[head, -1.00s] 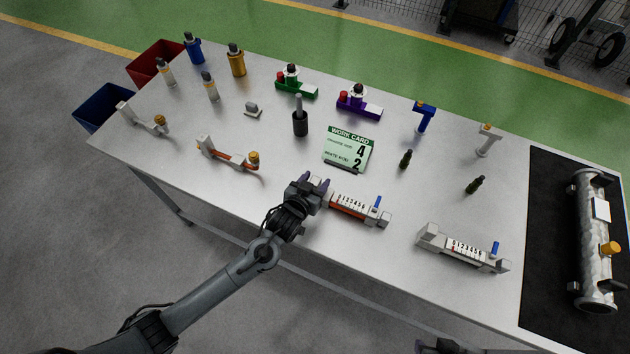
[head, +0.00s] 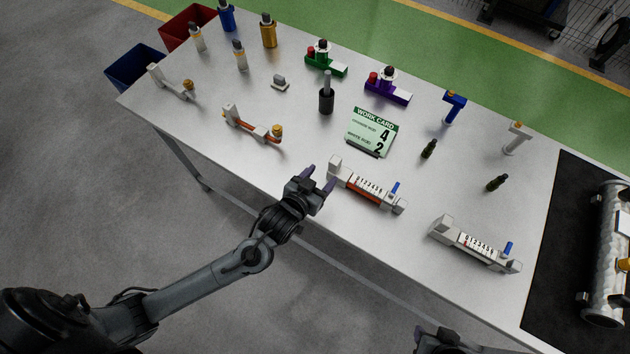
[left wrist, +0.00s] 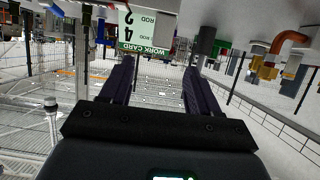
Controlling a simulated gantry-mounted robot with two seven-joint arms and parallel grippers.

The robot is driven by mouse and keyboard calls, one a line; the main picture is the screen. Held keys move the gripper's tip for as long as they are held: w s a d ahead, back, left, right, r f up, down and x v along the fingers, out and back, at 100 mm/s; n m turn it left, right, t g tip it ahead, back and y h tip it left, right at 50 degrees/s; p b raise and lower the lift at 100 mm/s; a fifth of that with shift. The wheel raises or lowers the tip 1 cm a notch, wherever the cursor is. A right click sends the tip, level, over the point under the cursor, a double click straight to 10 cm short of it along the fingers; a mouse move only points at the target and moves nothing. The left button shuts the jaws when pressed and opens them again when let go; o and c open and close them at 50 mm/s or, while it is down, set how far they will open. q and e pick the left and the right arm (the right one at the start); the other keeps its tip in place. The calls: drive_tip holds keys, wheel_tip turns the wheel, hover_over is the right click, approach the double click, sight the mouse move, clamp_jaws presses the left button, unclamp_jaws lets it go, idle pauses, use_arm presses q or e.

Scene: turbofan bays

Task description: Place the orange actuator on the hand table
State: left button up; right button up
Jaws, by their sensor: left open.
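An orange unit with a white 0–6 scale, grey ends and a blue lever (head: 366,192) lies near the table's front edge in the head view. I take it for the orange actuator. My left gripper (head: 318,178) is open just left of its grey left end, with its dark fingers apart. In the left wrist view the fingers (left wrist: 160,85) are spread with nothing between them. The table (head: 300,150) is a pale worktop. A dark part of my right arm shows at the bottom edge; its fingers cannot be made out.
A similar white scaled unit (head: 475,244) lies to the right. A work card (head: 371,131) reading 4 and 2 stands behind. A bracket with an orange rod (head: 252,125), a black holder (head: 326,95) and small dark bottles stand around. A black mat (head: 560,240) covers the right end.

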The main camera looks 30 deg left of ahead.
use_arm(q)
drive_tip(key=s+a+g, duration=0.2)
drive_tip(key=s+g, duration=0.3)
drive_tip(key=s, duration=0.6)
drive_tip(key=s+a+f+m+g, duration=0.1)
drive_tip(key=s+g, duration=0.4)
drive_tip(key=s, duration=0.6)
drive_tip(key=shift+a+y, duration=0.3)
drive_tip(key=shift+a, duration=0.4)
